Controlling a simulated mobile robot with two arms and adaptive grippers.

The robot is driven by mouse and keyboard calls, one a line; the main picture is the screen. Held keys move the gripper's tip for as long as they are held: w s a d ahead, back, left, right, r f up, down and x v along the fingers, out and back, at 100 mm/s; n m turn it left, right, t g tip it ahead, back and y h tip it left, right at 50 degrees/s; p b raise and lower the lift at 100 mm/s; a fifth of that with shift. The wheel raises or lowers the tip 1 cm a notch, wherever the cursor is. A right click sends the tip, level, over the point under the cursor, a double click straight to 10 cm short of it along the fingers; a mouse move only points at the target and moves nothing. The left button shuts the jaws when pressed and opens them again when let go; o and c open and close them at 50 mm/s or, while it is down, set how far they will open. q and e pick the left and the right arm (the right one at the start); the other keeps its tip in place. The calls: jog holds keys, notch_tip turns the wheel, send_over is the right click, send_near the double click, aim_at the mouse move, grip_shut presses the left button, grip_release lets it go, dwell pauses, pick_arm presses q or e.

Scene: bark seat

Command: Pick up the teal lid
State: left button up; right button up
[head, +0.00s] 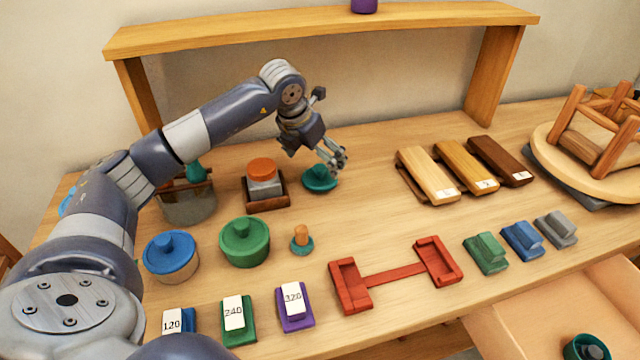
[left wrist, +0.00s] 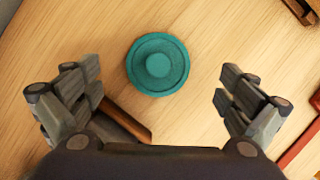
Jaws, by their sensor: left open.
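The teal lid (head: 320,179) is a round lid with a knob, lying flat on the table to the right of a wooden tray. In the left wrist view the teal lid (left wrist: 157,64) lies beyond the fingertips, roughly midway between them and slightly left. My left gripper (head: 336,160) is open and empty, just above and slightly to the right of the lid in the head view. Its two spread fingers also show in the left wrist view (left wrist: 159,88). My right gripper is not in view.
The wooden tray (head: 266,205) with a grey and orange block stands close left of the lid. Green (head: 245,243) and blue (head: 171,257) lidded pots and a small wooden-topped peg (head: 301,240) stand nearer. A red holder (head: 395,276) is at the front. The table right of the lid is clear up to the wooden planks (head: 427,176).

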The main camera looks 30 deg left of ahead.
aim_at(318, 168)
pick_arm(q)
jog(key=b+x, duration=0.1)
jog(key=x, duration=0.1)
jog(key=b+x, duration=0.1)
jog(key=x, duration=0.2)
jog(key=shift+s+a+b, duration=0.1)
jog(key=shift+s+b, duration=0.15)
jog(key=shift+b, duration=0.15)
jog(key=shift+w+f, duration=0.2)
jog(key=shift+f, duration=0.1)
jog(key=shift+r, duration=0.15)
jog(key=shift+c, duration=0.9)
jog(key=c, duration=0.8)
